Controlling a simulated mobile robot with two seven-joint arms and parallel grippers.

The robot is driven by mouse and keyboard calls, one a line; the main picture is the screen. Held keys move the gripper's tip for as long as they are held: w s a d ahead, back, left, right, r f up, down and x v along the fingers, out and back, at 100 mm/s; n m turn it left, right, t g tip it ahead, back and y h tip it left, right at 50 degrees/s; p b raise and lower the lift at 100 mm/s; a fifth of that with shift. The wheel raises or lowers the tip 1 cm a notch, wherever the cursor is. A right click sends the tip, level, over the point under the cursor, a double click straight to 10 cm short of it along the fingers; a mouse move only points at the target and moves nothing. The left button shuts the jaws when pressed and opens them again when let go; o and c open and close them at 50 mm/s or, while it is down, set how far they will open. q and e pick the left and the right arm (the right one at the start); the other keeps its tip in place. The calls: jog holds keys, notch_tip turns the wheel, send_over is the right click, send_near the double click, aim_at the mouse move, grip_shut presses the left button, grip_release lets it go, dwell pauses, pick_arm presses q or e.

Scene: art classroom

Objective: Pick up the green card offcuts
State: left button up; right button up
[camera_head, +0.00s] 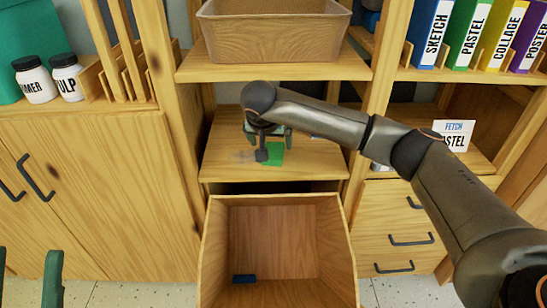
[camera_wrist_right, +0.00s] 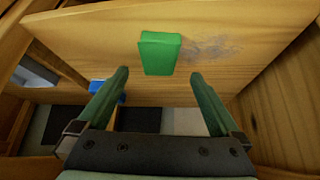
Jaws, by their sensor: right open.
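The green card offcuts (camera_head: 273,154) show as a small green block lying on the middle wooden shelf (camera_head: 225,168). My right gripper (camera_head: 268,143) is over that shelf, close to the green block and partly covering it. In the right wrist view the green card offcuts (camera_wrist_right: 160,53) lie just beyond the fingertips, roughly centred between them. The fingers of my right gripper (camera_wrist_right: 159,75) are spread wide with nothing between them. My left gripper (camera_head: 27,272) shows only in part at the bottom left corner, its two fingers apart and empty.
An open wooden drawer (camera_head: 225,235) below the shelf holds a dark blue block (camera_head: 244,278). A woven-textured bin (camera_head: 272,35) stands on the shelf above. Wooden uprights border the shelf. A grey smudge lies beside the offcuts. A sign card (camera_head: 454,134) stands to the right.

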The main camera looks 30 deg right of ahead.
aim_at(274, 151)
jog(key=b+x, duration=0.2)
jog(key=x, duration=0.3)
jog(key=shift+s+f, duration=0.1)
jog(key=shift+f, duration=0.1)
jog(key=shift+d+f+b, duration=0.1)
jog(key=shift+f+b, duration=0.05)
jog(key=shift+b, duration=0.15)
jog(key=shift+c, duration=0.2)
jog(key=c, duration=1.3)
